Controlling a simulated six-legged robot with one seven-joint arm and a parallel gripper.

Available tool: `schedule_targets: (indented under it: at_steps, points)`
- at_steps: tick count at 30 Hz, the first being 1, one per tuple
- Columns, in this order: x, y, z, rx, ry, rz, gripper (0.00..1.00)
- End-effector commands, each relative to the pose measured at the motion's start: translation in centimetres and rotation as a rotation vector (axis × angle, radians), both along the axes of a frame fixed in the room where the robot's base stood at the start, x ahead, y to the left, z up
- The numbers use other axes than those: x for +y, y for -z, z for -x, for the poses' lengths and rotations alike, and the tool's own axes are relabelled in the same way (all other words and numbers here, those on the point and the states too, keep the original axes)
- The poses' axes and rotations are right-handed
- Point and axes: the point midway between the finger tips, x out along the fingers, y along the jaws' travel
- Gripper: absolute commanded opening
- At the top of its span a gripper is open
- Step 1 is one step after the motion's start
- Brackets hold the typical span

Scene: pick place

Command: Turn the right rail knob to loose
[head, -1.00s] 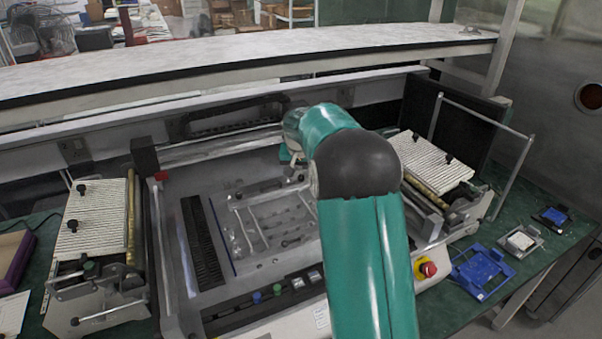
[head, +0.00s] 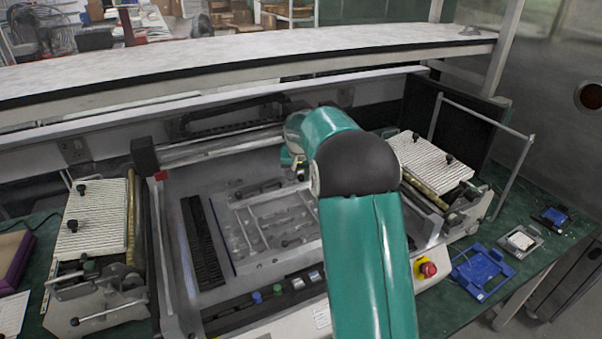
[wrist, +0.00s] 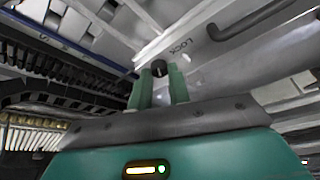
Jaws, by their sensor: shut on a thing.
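In the wrist view my gripper (wrist: 165,85) shows as two green fingers pointing up at a grey metal rail. A small black knob (wrist: 159,68) sits between the fingertips, and the fingers are shut on it. The word LOCK is printed on the rail (wrist: 205,60) to the right of the knob. The knob's exact turn angle is too small to tell. In the head view my green arm with its dark joint reaches into the machine, and its bend hides the fingertips and the knob.
The machine's bed holds a metal frame (head: 270,222). Ribbed plates with black knobs stand at left (head: 97,215) and right (head: 428,160). A red stop button (head: 427,269) is close right of my arm. A dark curved handle (wrist: 250,22) shows near the gripper.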

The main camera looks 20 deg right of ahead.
Motion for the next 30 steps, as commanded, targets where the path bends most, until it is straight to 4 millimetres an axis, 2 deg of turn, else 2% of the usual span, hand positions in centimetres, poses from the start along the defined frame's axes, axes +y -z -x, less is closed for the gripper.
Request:
schedule_targets:
  at_steps: [11,30]
  points:
    - [-0.26,0.06,0.13,0.001,-0.214,-0.003,0.00]
    - [-0.68,0.10,0.07,0.001,-0.818,-0.003,0.00]
